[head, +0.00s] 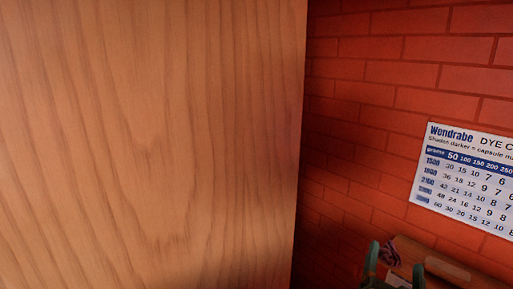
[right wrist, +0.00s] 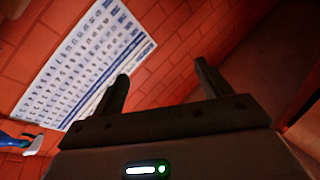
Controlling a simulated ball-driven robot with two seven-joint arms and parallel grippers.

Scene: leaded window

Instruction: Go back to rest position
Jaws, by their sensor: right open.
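My right gripper (head: 394,255) shows at the bottom edge of the head view, with only its greenish fingers in the picture. In the right wrist view its two dark fingers (right wrist: 162,78) stand wide apart with nothing between them. It is open and empty, in front of the red brick wall. My left gripper is not in view.
A large wooden panel (head: 150,140) fills the left of the head view. A printed dye chart (head: 470,175) hangs on the red brick wall (head: 350,80). Behind my right gripper are a brown wooden object (head: 447,268) and a small purple item (head: 388,252).

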